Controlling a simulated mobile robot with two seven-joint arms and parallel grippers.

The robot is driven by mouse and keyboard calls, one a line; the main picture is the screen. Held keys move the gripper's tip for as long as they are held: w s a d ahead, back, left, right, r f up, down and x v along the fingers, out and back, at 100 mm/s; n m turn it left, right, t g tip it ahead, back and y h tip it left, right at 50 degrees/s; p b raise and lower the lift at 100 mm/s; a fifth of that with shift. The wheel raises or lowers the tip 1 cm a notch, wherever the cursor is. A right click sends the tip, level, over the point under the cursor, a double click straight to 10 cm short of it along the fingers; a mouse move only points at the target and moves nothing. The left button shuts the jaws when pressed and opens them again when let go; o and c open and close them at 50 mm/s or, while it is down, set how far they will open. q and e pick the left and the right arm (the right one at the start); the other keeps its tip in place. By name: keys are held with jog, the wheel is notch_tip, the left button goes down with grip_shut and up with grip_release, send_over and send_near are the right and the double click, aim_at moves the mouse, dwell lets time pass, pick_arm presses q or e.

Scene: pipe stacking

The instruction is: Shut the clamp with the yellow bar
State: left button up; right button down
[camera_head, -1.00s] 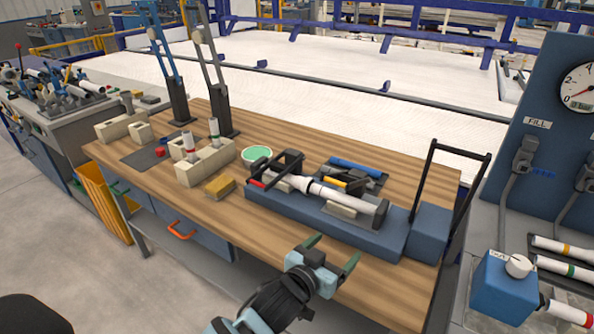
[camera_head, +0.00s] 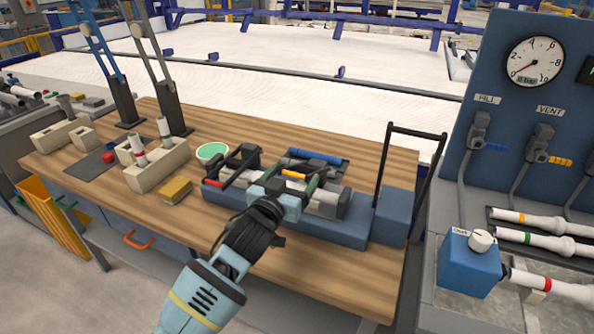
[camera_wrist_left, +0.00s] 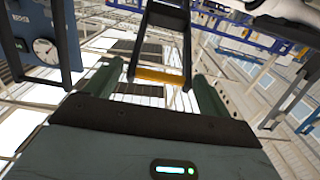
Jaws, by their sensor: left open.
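The clamp with the yellow bar (camera_head: 294,174) is on the blue fixture (camera_head: 345,232) on the wooden bench. Its black frame and yellow bar also show in the left wrist view (camera_wrist_left: 160,77). The frame appears raised off the white pipe (camera_head: 325,208), though its exact angle is hard to tell. My left gripper (camera_head: 291,181) is open at the front of this clamp, partly hiding the pipe and fixture. In the left wrist view, the yellow bar lies across the gap between the fingertips (camera_wrist_left: 155,84); I cannot tell whether they touch. My right gripper is not in view.
A second clamp with a red bar (camera_head: 212,183) is at the fixture's left end. A tall black handle (camera_head: 440,165) rises at its right.

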aim_at(307, 171)
pick_arm(q)
jog(key=shift+x, duration=1)
jog(key=shift+w+d, duration=0.2)
jog(key=shift+w, duration=0.4)
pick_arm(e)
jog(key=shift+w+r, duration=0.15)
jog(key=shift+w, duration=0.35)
